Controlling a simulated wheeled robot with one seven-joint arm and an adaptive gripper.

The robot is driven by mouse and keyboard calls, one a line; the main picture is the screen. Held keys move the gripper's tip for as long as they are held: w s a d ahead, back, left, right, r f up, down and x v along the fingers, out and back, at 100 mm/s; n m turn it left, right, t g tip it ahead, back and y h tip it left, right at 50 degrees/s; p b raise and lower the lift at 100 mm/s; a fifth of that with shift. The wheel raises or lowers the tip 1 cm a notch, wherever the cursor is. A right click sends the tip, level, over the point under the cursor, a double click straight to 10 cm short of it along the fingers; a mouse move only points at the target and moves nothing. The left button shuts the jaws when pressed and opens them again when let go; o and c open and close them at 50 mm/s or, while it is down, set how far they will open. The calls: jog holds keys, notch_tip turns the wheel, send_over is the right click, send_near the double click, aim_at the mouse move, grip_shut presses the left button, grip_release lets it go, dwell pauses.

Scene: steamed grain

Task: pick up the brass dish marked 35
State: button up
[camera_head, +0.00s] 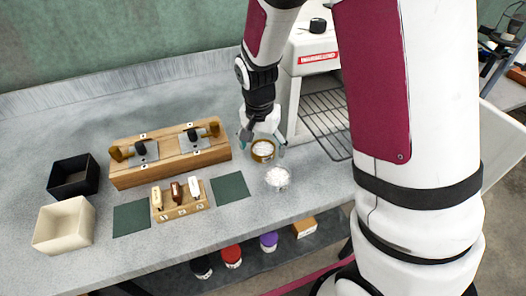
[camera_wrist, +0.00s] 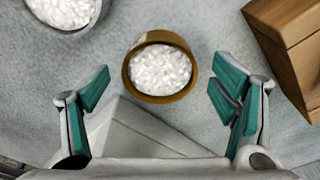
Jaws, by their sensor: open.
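A round brass dish (camera_head: 263,150) filled with white grain stands on the grey bench, just left of a white machine. It also shows in the wrist view (camera_wrist: 133,80), upright, ahead of and between my fingertips. No number is readable on it. My gripper (camera_head: 263,144) is above the bench at the dish, pointing down. In the wrist view my gripper (camera_wrist: 168,95) has its teal-padded fingers spread wide, one on each side, with gaps between them and the dish. A second, paler dish of white grain (camera_head: 277,178) stands nearer the front edge; it is partly seen in the wrist view (camera_wrist: 64,10).
A wooden block with brass-handled tools (camera_head: 170,160) lies left of my gripper. In front are a small numbered rack (camera_head: 180,207) and dark green mats (camera_head: 230,187). A black box (camera_head: 74,176) and a cream box (camera_head: 64,225) stand far left. The white machine (camera_head: 312,60) has a wire rack.

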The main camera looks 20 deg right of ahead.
jog(key=shift+c, duration=0.4)
jog(key=c, duration=1.2)
jog(key=shift+r, duration=0.1)
